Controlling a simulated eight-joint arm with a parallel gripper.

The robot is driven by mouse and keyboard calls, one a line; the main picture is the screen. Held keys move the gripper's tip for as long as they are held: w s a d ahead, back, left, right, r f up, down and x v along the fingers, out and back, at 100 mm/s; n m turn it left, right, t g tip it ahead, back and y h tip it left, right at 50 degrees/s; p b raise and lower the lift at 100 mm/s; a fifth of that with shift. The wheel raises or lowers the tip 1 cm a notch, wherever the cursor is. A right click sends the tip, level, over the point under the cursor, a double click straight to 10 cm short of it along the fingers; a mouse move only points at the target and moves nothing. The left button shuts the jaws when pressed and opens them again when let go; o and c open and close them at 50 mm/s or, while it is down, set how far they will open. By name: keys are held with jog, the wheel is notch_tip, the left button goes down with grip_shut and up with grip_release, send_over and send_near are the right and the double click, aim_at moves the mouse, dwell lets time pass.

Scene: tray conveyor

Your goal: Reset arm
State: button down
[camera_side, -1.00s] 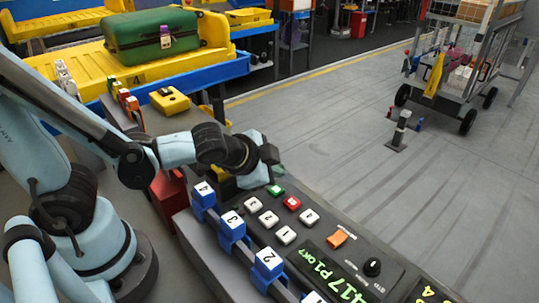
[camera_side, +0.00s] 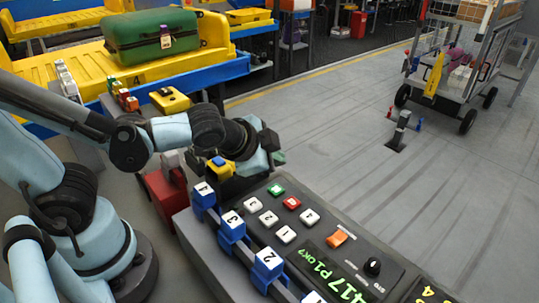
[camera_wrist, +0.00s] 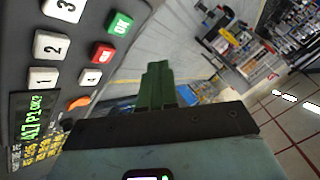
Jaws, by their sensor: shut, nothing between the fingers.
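My gripper (camera_side: 276,150) is above the far end of the dark control panel (camera_side: 330,222), clear of its keys in the side view. Its green fingers (camera_wrist: 157,86) are closed together and empty in the wrist view. The green OK key (camera_side: 276,190) and a red key (camera_side: 292,202) sit on the panel near white number keys. The OK key also shows in the wrist view (camera_wrist: 119,23), left of the fingers. The panel's green display (camera_side: 340,287) reads "417 P1 OK?".
Blue numbered blocks (camera_side: 232,226) stand in a row along the panel's near side. A yellow box with a blue top (camera_side: 221,170) and a red box (camera_side: 165,192) are close to my arm. A green suitcase (camera_side: 152,36) lies on the yellow conveyor tray.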

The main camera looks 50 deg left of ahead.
jog(key=s+a+r+n+g+h, duration=0.1)
jog(key=s+a+r+n+g, duration=0.1)
jog(key=s+a+n, duration=0.3)
jog(key=n, duration=0.2)
jog(key=shift+a+r+n, duration=0.3)
jog(key=shift+a+n, duration=0.1)
notch_tip(320, 180, up, 5)
jog(key=m+g, duration=0.7)
jog(key=m, duration=1.1)
send_over(277, 189)
notch_tip(277, 189, down, 14)
jog(key=shift+r, duration=0.1)
